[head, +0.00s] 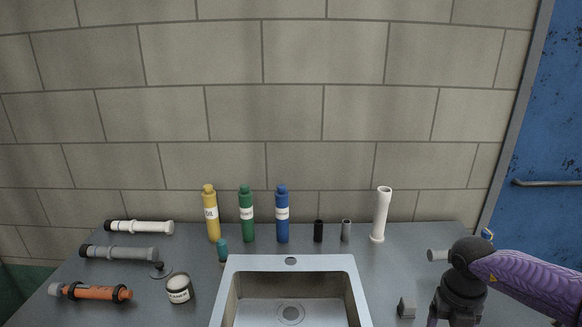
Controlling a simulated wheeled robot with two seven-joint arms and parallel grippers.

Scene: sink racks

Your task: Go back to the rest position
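My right arm comes in from the right edge with a purple sleeve-like link and a dark wrist. My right gripper (455,318) points down at the bottom right, over the right part of the counter. Its fingertips are cut off by the lower edge of the picture, so I cannot see how far apart they are or whether anything is between them. My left gripper and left arm are not in view.
A sink (290,262) is set in the grey counter (400,262). Yellow (212,218), green (247,220) and blue (282,218) bottles stand behind it, with a white tube (381,215). A grey block (406,307) lies left of my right gripper. Pipes and a can (179,290) are left.

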